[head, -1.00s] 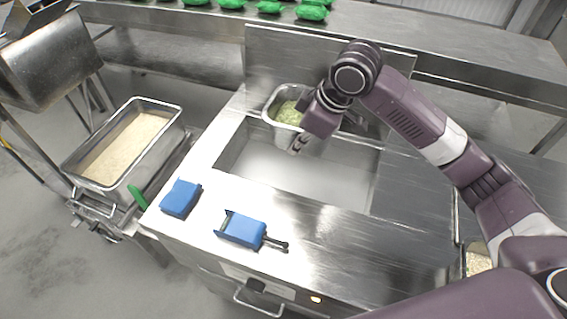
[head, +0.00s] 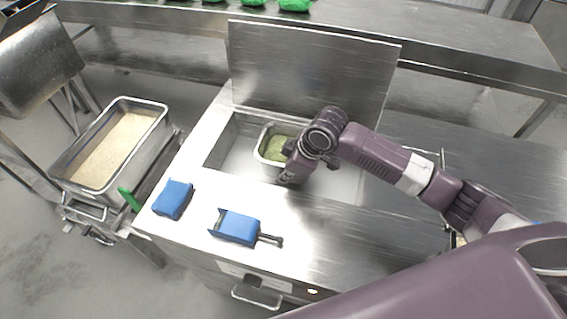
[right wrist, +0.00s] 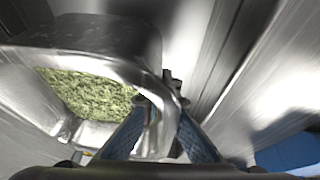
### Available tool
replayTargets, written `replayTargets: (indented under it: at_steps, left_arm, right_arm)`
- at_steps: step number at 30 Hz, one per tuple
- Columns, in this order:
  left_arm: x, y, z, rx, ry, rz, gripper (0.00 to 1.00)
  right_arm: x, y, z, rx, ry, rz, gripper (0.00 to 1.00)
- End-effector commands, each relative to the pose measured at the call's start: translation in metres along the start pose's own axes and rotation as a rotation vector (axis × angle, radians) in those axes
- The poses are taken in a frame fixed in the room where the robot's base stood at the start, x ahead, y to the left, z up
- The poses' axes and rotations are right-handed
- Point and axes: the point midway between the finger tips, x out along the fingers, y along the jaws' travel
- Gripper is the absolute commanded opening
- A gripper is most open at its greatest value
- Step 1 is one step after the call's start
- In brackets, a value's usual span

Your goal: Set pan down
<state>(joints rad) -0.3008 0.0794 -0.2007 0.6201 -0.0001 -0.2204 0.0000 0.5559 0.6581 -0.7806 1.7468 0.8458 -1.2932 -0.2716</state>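The pan (head: 258,151) is a small steel pan holding green, herb-like bits. It is at the rectangular well (head: 224,153) of the steel counter, apparently inside the opening; whether its base touches the bottom is hidden. My right gripper (head: 287,178) is at the pan's near right side in the head view. In the right wrist view, the blue-padded fingers of my right gripper (right wrist: 160,118) straddle the rim of the pan (right wrist: 112,62) and grip it. The pan looks tilted there, which may be the camera angle. My left gripper is out of view.
A blue scoop with a dark handle (head: 237,227) and a blue block (head: 173,199) lie on the counter's front. An upright steel panel (head: 310,60) stands behind the well. A large rice-filled tub (head: 157,130) stands left. The counter right of the well is clear.

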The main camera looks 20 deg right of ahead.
Motion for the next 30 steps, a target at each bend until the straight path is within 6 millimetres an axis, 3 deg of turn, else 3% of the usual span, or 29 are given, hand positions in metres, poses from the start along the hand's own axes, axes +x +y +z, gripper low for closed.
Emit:
replayTargets:
  at_steps: [5,14,27,30]
  left_arm:
    - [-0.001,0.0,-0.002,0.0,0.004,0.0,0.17]
    - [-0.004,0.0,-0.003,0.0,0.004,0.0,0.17]
    - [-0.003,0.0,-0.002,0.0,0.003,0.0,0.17]
    - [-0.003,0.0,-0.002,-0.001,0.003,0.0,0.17]
  right_arm:
    - [0.007,0.001,0.0,-0.001,0.009,0.005,0.0]
    - [0.039,-0.002,0.013,-0.002,0.009,0.005,0.0]
    - [0.044,-0.003,0.015,-0.003,0.009,0.005,0.0]
    - [0.046,-0.005,0.019,-0.001,0.001,0.0,0.12]
